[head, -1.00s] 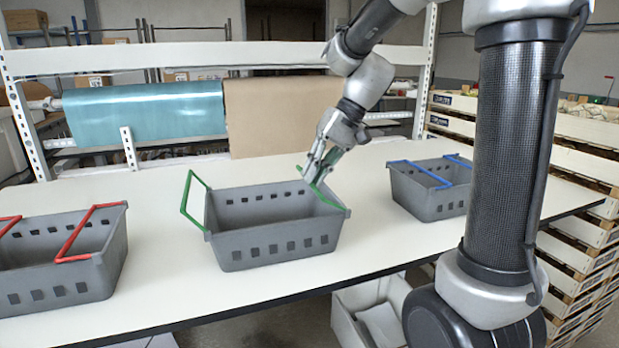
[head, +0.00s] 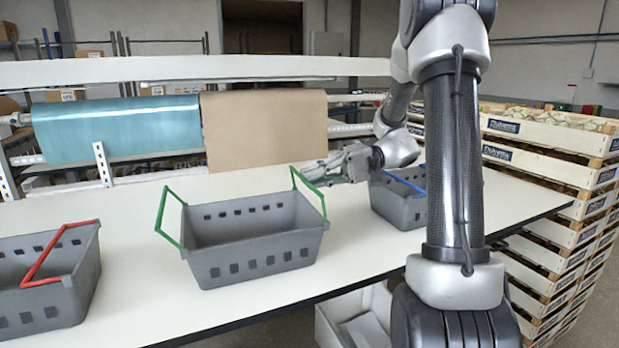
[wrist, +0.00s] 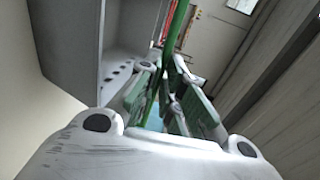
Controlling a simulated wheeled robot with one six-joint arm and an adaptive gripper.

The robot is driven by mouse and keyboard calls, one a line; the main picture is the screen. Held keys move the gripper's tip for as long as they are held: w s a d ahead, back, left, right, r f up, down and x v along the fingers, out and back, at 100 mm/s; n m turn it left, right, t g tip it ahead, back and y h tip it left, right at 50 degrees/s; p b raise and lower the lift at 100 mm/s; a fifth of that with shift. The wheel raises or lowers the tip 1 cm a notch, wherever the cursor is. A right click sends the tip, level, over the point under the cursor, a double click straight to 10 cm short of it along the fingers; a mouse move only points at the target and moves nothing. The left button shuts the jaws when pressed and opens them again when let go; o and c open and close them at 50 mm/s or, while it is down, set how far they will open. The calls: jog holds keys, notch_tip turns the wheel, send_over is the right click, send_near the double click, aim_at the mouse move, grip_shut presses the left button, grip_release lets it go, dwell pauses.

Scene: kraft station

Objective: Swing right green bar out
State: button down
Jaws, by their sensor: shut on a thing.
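The grey crate with two green bars (head: 250,262) stands on the white table. Its right green bar (head: 310,193) is raised above the right rim and stands roughly upright. Its left green bar (head: 161,215) leans outward to the left. My gripper (head: 322,170) reaches in from the right, almost level, and is shut on the right green bar near its top. In the wrist view the right green bar (wrist: 177,28) runs up from between the fingers (wrist: 172,88). The fingers hide part of the bar.
A grey crate with a red bar (head: 50,300) stands at the left. A grey crate with a blue bar (head: 395,208) stands close at the right, partly behind my arm. Bare white table (head: 130,265) lies between the left and middle crates. Stacked wooden crates (head: 560,200) stand at the right.

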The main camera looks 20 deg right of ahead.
jog(key=shift+d+f+y, duration=0.1)
jog(key=shift+d+y, duration=0.15)
jog(key=shift+y, duration=0.25)
jog(key=c, duration=1.6)
grip_release()
jog(key=shift+o, duration=0.2)
jog(key=shift+d, duration=0.2)
jog(key=d, duration=0.7)
jog(key=shift+s+r, duration=0.15)
jog(key=shift+r, duration=0.05)
jog(key=shift+d, duration=0.1)
